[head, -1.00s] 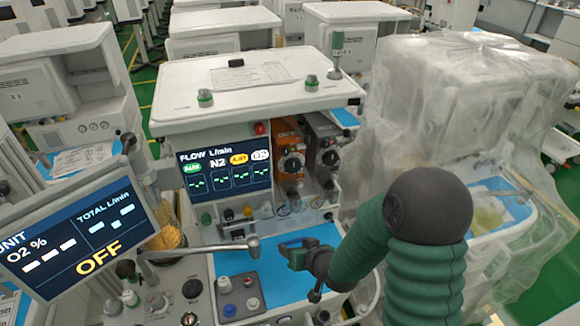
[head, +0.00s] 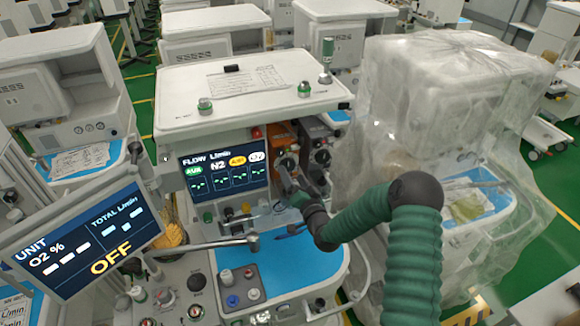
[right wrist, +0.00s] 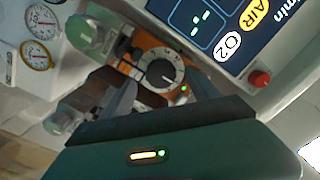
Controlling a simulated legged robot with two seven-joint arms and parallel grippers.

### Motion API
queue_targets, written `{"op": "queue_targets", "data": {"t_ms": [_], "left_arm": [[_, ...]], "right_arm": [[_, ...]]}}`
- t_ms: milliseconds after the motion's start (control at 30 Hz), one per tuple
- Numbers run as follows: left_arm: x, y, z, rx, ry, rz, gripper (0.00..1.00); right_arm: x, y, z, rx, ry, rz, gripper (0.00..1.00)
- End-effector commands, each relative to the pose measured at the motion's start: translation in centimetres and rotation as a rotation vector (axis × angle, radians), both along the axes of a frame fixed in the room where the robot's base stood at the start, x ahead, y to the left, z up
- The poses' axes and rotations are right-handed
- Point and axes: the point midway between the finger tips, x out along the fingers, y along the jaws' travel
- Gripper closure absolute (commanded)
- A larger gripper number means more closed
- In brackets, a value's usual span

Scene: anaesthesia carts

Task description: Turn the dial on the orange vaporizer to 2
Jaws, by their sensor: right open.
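The orange vaporizer (head: 280,136) stands on the front of the middle cart, right of the flow screen; my right gripper partly hides it in the head view. In the right wrist view its orange body (right wrist: 153,58) carries a round dial (right wrist: 161,74) with a dark centre, a white mark and a numbered ring. My right gripper (head: 287,168) is open in front of the vaporizer. In the right wrist view its two fingers (right wrist: 163,95) stand on either side of the dial's lower part; I cannot tell whether they touch it. The left gripper is not in view.
A grey vaporizer (head: 314,140) stands just right of the orange one. The flow screen (head: 225,172) is close on the left. A metal arm (head: 225,243) juts over the blue work surface (head: 325,265). A plastic-covered machine (head: 450,120) stands at the right.

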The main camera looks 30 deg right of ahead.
Motion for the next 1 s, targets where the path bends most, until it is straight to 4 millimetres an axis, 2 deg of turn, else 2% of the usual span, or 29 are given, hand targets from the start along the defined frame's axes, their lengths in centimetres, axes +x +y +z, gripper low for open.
{"op": "queue_targets", "data": {"t_ms": [100,200,500,900,967,1000], "left_arm": [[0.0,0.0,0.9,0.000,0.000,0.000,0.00],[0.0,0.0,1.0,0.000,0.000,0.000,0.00],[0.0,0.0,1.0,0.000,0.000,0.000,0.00],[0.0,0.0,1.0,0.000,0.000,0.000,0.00],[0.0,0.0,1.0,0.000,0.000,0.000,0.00],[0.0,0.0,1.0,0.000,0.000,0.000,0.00]], "right_arm": [[2.1,-0.5,0.1,0.001,0.000,0.000,0.30],[3.0,-0.8,0.0,0.001,0.000,-0.001,0.30],[3.3,-0.9,-0.2,0.001,0.001,0.000,0.31],[3.2,-0.8,-0.2,0.002,0.003,-0.001,0.83],[3.2,-0.9,-0.3,0.003,0.004,0.000,0.91],[3.2,-0.8,-0.3,0.003,0.004,0.001,0.92]]}}
